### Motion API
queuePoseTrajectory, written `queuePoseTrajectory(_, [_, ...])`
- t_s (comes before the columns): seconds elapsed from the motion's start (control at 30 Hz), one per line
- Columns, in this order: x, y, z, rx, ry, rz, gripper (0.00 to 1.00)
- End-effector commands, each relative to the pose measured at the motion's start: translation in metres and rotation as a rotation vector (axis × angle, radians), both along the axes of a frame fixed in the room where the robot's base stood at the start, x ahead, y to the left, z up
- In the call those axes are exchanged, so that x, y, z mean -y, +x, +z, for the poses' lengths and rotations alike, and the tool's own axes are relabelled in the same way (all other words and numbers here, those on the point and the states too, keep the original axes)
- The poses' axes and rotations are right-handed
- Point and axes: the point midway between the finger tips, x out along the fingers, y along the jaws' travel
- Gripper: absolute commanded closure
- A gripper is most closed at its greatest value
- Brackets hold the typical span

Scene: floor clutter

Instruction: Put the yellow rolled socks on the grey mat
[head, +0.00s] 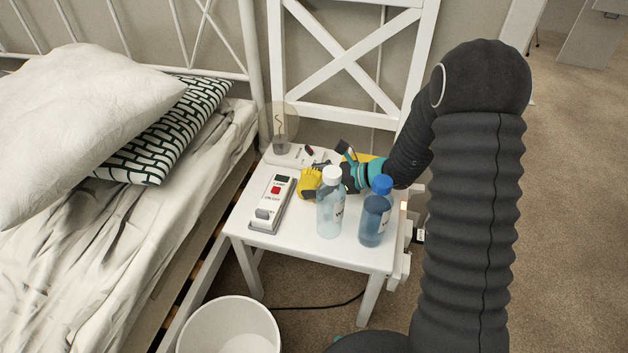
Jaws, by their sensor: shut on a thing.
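The yellow rolled socks (310,180) are over the white chair's seat, behind the clear bottle. My gripper (317,190) reaches in from the right behind the two bottles and is shut on the socks. The bottles hide part of the gripper, and I cannot tell whether the socks touch the seat. I cannot make out a grey mat in this view.
A clear bottle with a white cap (330,210) and a blue bottle (375,215) stand close in front of my gripper. A switch box (272,203) and a bulb lamp (280,130) are at left. A white bin (228,328) stands below; carpet at right is open.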

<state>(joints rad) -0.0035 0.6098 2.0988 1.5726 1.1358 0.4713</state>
Motion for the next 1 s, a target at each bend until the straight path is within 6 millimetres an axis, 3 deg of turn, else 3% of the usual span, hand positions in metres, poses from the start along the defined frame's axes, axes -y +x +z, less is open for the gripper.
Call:
queuePoseTrajectory(0.23, [0.0, 0.0, -0.005, 0.0, 0.0, 0.0, 0.44])
queuePoseTrajectory(0.27, [0.0, 0.0, -0.003, 0.0, 0.0, 0.0, 0.05])
queuePoseTrajectory(0.3, [0.0, 0.0, -0.003, 0.0, 0.0, 0.0, 0.0])
queuePoseTrajectory(0.73, [0.0, 0.0, 0.003, 0.0, 0.0, 0.0, 0.0])
queuePoseTrajectory(1.0, [0.043, -0.007, 0.018, 0.002, 0.001, -0.005, 0.0])
